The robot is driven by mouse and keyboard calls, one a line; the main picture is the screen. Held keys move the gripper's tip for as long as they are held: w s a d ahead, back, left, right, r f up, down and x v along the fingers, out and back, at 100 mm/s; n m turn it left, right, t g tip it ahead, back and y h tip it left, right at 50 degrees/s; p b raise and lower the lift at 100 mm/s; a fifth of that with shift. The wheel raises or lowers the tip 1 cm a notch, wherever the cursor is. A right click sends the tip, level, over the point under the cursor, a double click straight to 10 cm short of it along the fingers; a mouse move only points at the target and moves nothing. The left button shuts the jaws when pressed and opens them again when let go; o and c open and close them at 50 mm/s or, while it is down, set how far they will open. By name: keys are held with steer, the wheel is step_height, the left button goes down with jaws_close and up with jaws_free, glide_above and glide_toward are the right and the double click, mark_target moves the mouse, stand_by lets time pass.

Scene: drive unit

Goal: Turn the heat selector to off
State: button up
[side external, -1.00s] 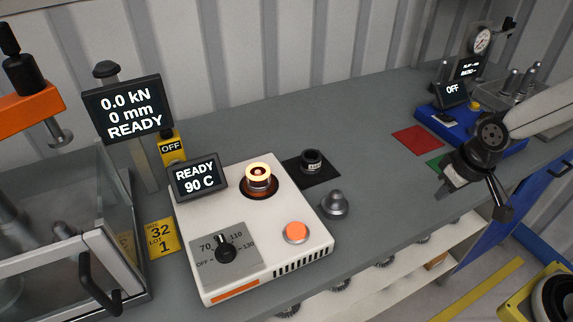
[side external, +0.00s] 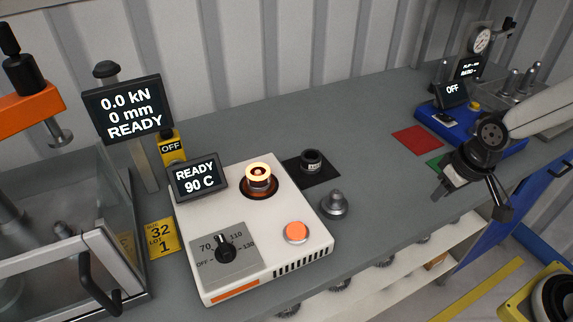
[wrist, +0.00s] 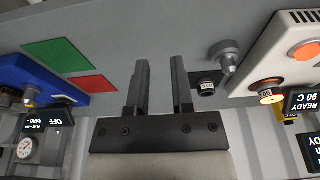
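The heat selector (side external: 224,249) is a black knob on the grey dial plate at the front left of the white heater unit (side external: 285,262). Its pointer is up, between the 70 and 110 marks; OFF is at the lower left of the dial. The heater display (side external: 197,177) reads READY 90 C and also shows in the wrist view (wrist: 297,103). My gripper (side external: 443,192) is well to the right of the heater, above the bench's front edge. In the wrist view my gripper (wrist: 162,75) has its two fingers apart with nothing between them. The selector is outside the wrist view.
An orange button (side external: 296,232), a glowing ring on the heater (side external: 259,176) and a grey cone-topped part (side external: 335,203) stand near the selector's side of the bench. A dark ring (side external: 312,160) sits on a black pad. A clear-walled press (side external: 70,235) stands left.

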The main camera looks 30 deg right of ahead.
steer(key=shift+o, duration=1.4)
steer(key=shift+w+a, duration=0.15)
steer(key=shift+w, duration=0.1)
steer(key=w+a+r, duration=0.2)
steer(key=w+a, duration=0.6)
steer(key=g, duration=0.3)
glide_above(223, 244)
steer(key=shift+f, duration=0.35)
steer(key=shift+f, duration=0.1)
steer(key=shift+f, duration=3.8)
